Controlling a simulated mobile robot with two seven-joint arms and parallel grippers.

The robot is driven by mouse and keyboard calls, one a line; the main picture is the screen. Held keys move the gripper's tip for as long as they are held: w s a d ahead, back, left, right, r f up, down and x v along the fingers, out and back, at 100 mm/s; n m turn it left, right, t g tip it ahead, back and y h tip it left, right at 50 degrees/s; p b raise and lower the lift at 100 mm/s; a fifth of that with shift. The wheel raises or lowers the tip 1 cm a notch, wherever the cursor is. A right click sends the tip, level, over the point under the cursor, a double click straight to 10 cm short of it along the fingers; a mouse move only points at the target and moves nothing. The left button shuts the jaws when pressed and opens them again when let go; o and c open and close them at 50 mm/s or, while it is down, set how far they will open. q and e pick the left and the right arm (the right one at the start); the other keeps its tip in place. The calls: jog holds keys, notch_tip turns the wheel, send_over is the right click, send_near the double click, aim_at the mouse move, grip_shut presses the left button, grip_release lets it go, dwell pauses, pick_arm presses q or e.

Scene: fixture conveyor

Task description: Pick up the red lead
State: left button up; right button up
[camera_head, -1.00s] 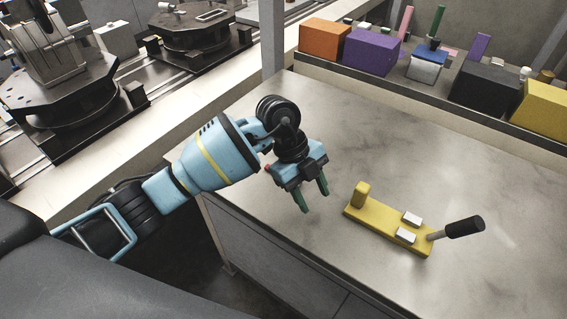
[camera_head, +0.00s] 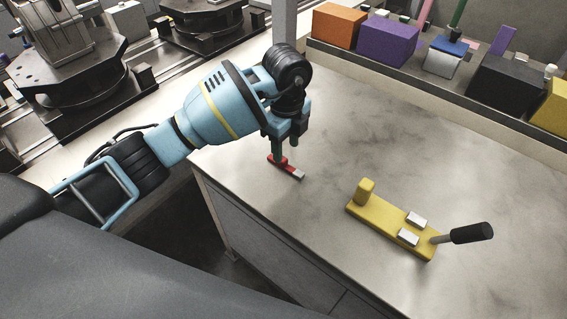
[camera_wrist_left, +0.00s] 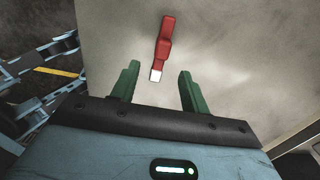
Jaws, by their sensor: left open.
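The red lead (camera_head: 286,167) is a short red piece with a pale metal end, lying on the grey worktop near its left edge. In the left wrist view the red lead (camera_wrist_left: 165,42) lies ahead of the fingers, its pale end toward me and roughly between them. My left gripper (camera_head: 288,148) points down just over the lead, partly covering it in the head view. In the wrist view its green fingers (camera_wrist_left: 158,85) are apart with nothing between them. Whether the fingertips touch the worktop is unclear. My right gripper is not in view.
A yellow fixture (camera_head: 385,224) with two metal blocks and a black-handled lever (camera_head: 472,233) stands on the worktop to the right. Orange (camera_head: 338,25), purple (camera_head: 388,41) and black boxes line the back shelf. The worktop (camera_head: 340,130) between is clear.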

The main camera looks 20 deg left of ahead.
aim_at(285, 160)
pick_arm(q)
notch_tip(285, 160, down, 5)
jog(key=shift+w+a+f, duration=0.1)
grip_shut()
dwell(0.4)
